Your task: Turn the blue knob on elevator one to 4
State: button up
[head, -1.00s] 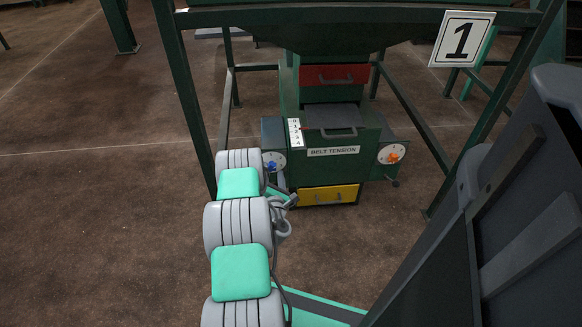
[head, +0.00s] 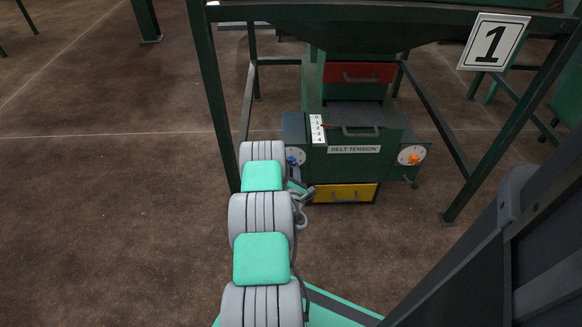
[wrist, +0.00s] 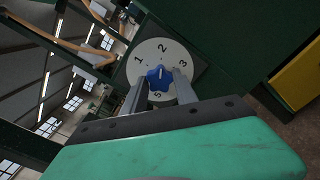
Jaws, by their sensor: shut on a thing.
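The blue knob (wrist: 158,79) sits at the centre of a round white dial (wrist: 150,50) on a dark green box. A pale mark on the knob points up, roughly towards 2. My gripper (wrist: 159,88) is shut on the knob, one finger on each side. In the head view the knob (head: 292,159) shows small beside my arm, on the left of the belt tension box (head: 354,149); my fingers are hard to make out there. A sign reading 1 (head: 493,42) hangs above right.
An orange knob (head: 413,159) is on the box's right. A white scale numbered 0 to 4 (head: 317,129) stands on the box's top left. A red drawer (head: 358,73) is above and a yellow drawer (head: 345,193) below. Green frame legs (head: 222,100) stand close to my arm.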

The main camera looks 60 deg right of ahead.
grip_shut()
jog(key=shift+m, duration=0.5)
jog(key=m+p, duration=0.1)
jog(key=m, duration=0.2)
jog(key=shift+r+m, duration=0.1)
jog(key=shift+m, duration=0.3)
jog(key=m, duration=0.3)
jog(key=shift+s+m, duration=0.1)
jog(key=shift+m, duration=0.2)
jog(key=m, duration=0.3)
jog(key=shift+d+m, duration=0.1)
jog(key=shift+m, duration=0.3)
jog(key=m, duration=0.6)
jog(key=shift+p, duration=0.4)
jog(key=m, duration=0.5)
jog(key=shift+s+m, duration=0.1)
jog(key=shift+m, duration=0.2)
